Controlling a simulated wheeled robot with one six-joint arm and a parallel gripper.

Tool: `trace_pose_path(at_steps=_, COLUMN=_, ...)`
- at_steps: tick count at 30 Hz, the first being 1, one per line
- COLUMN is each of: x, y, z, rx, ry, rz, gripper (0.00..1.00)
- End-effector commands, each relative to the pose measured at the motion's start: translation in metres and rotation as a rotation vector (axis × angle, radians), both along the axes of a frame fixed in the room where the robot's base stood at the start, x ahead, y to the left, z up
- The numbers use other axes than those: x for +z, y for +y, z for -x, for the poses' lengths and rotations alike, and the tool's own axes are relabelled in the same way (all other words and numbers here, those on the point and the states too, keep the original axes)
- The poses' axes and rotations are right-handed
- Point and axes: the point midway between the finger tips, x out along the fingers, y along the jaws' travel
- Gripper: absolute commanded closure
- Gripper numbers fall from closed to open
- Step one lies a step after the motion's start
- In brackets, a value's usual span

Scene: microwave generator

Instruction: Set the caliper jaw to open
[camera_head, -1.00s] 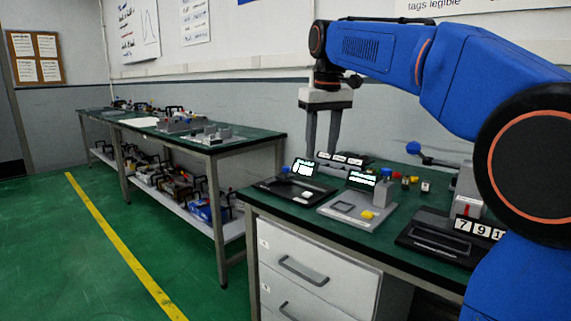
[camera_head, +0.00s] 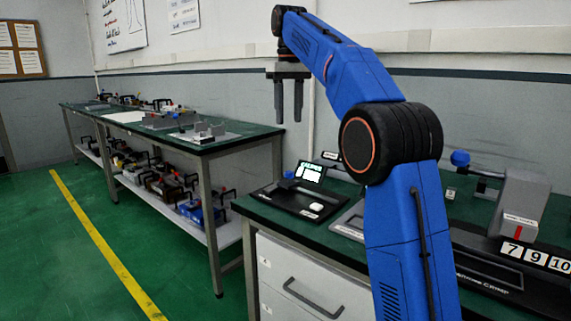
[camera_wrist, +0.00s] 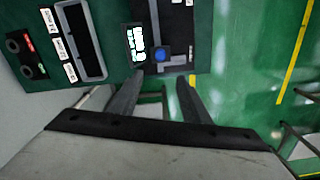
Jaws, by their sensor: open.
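The caliper station appears to be the dark plate (camera_head: 275,203) with a tilted lit screen (camera_head: 311,173) at the near-left corner of the bench. A small blue knob (camera_head: 288,174) stands beside the screen. In the wrist view the same plate (camera_wrist: 176,18) carries the screen (camera_wrist: 135,43), the blue knob (camera_wrist: 160,55) and grey bar-like parts (camera_wrist: 180,59) around it. The jaw's opening is too small to tell. My gripper (camera_head: 289,120) is open, empty and pointing down, high above the station. In the wrist view its fingertips (camera_wrist: 160,77) lie just below the blue knob in the picture.
A grey block machine (camera_head: 522,200) with a number strip (camera_head: 536,257) stands on the bench at right. In the wrist view a dark slotted tray (camera_wrist: 82,40) lies left of the station. Another bench (camera_head: 215,146) stands beyond an open gap. The floor (camera_head: 60,270) is clear.

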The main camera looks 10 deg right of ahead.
Motion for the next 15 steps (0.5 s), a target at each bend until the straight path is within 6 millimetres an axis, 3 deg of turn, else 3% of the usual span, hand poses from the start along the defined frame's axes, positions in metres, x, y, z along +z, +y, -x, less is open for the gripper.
trace_pose_path(at_steps=5, x=-0.011, y=0.0, z=0.001, rx=0.0, ry=0.001, rz=0.0, gripper=0.57)
trace_pose_path(at_steps=15, x=-0.061, y=0.0, z=0.001, rx=0.0, ry=0.002, rz=0.0, gripper=0.57)
